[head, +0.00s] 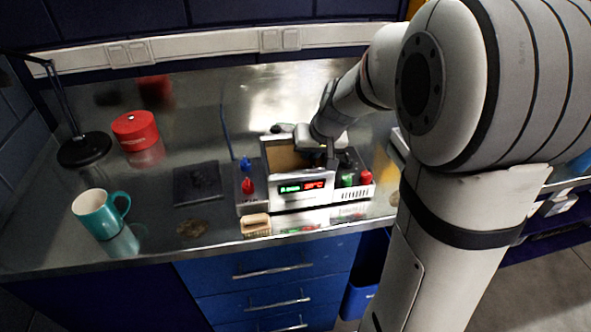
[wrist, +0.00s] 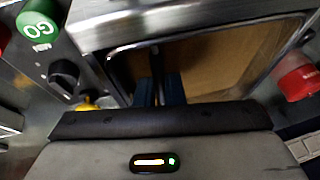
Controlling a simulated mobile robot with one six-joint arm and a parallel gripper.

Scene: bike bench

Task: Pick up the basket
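A silver bench machine (head: 302,196) with a lit front display stands near the bench's front edge. Its open top shows a brown-looking inside, which also shows in the wrist view (wrist: 215,60). A thin metal rim (wrist: 180,41) borders this opening; I cannot tell whether it belongs to the basket or to the machine. No basket is clearly distinguishable. My gripper (wrist: 159,90) is at the opening's near left part, its blue fingers close together. A dark narrow upright shape lies between or just beyond them; I cannot tell whether they grip it. In the head view the fingertips are hidden.
A red knob (head: 248,186) is on the machine's left and a green GO button (wrist: 38,20) on its other side. A teal mug (head: 98,214), a red tin (head: 135,130), a black lamp base (head: 84,150) and a wooden block (head: 256,224) stand leftward.

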